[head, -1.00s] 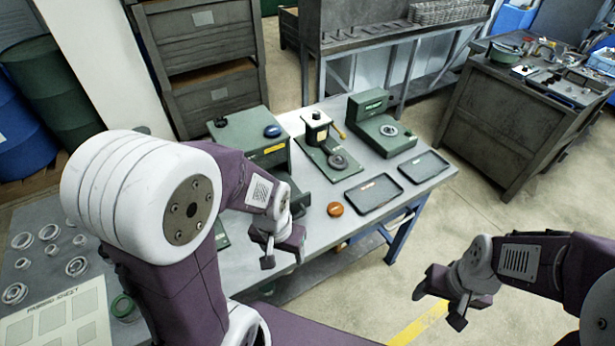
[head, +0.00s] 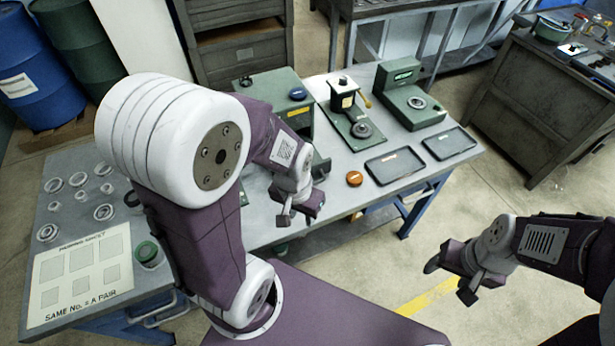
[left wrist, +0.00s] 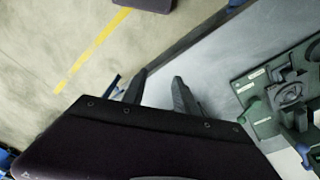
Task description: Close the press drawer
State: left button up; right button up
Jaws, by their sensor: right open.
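The green press housing (head: 268,88), with a blue knob on top and a yellow label on its front, stands on the workbench behind my left arm. A dark part (head: 321,166) that looks like its drawer shows at the housing's front right. My arm hides most of it, so I cannot tell how far it is out. My left gripper (head: 299,214) is in front of it at the bench's front edge, open and empty. Its two separated fingers (left wrist: 158,82) show in the left wrist view. My right gripper (head: 449,281) is open and empty over the floor.
Green machines (head: 352,115) and (head: 410,95) stand further right on the bench. Two dark trays (head: 395,167) and (head: 449,144) and an orange disc (head: 354,178) lie before them. Metal rings and a pairing sheet (head: 80,275) lie at left.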

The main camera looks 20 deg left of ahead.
pick_arm(q)
jog(key=m, duration=0.2)
jog(key=shift+a+m, duration=0.1)
jog(key=shift+m, duration=0.3)
jog(key=c, duration=0.5)
jog(key=w+r+m, duration=0.1)
jog(key=w+m, duration=0.1)
jog(key=m, duration=0.2)
jog(key=w+a+r+m, duration=0.1)
jog(key=w+m, duration=0.2)
jog(key=m, duration=0.2)
jog(key=w+a+r+m+t+y+p, duration=0.1)
jog(key=w+m, duration=0.2)
jog(key=m, duration=0.2)
jog(key=shift+w, duration=0.15)
grip_shut()
jog(key=w+a+m+y+p, duration=0.1)
jog(key=w+a+m+p, duration=0.15)
jog(key=w+m, duration=0.5)
jog(key=shift+m, duration=0.65)
jog(key=x, duration=1.1)
jog(key=shift+s+d+f, duration=0.1)
jog(key=shift+d+f, duration=0.2)
jog(key=shift+f, duration=0.5)
jog(key=shift+a, duration=0.1)
